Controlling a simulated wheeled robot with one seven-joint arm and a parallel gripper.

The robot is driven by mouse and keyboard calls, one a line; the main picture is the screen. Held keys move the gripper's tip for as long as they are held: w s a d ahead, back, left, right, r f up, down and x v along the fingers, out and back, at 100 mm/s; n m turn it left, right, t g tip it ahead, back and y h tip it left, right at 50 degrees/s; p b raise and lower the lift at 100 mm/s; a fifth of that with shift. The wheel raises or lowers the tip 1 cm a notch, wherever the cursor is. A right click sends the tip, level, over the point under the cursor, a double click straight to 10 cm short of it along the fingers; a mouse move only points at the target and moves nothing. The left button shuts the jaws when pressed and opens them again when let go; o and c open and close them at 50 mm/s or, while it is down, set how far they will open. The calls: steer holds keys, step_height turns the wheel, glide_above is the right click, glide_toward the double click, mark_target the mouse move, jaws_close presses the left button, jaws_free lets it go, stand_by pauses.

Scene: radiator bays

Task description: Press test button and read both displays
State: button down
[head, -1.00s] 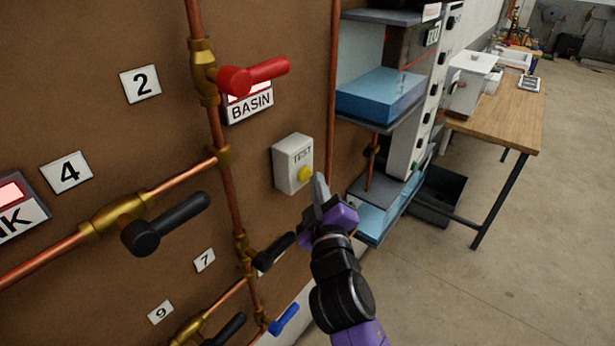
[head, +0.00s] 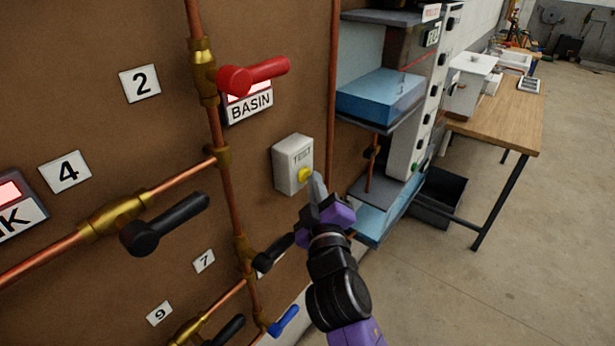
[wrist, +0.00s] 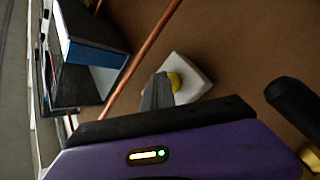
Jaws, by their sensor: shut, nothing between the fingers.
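The white test box (head: 288,165) with a yellow button (head: 305,175) is fixed to the brown board. It also shows in the wrist view (wrist: 196,80), with the yellow button (wrist: 175,82) beside my fingertips. My gripper (head: 317,184) is shut and empty, its tip at or very close to the button's right side. I cannot tell whether it touches. One display (head: 248,92) is lit red above the BASIN label, partly hidden by the red lever (head: 255,74). The other display (head: 10,192) is lit pale red at the left edge, cut off by the frame. I can read no figures on either.
Copper pipes (head: 228,190) and black levers (head: 165,223) stand out from the board left of my arm. A blue-water tank rig (head: 380,97) stands right of the box. A wooden bench (head: 510,118) is farther right, with open floor before it.

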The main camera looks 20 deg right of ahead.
steer(key=shift+w+a, duration=0.1)
steer(key=shift+w, duration=0.05)
stand_by(0.5)
steer(key=shift+s+d+p, duration=0.3)
steer(key=shift+s+d, duration=0.2)
steer(key=shift+s, duration=0.25)
steer(key=shift+d, duration=0.1)
steer(key=s+d+p, duration=0.1)
steer(key=s, duration=0.1)
steer(key=s+d, duration=0.1)
steer(key=s, duration=0.1)
steer(key=shift+d+p, duration=0.4)
steer(key=shift+r, duration=0.1)
stand_by(0.4)
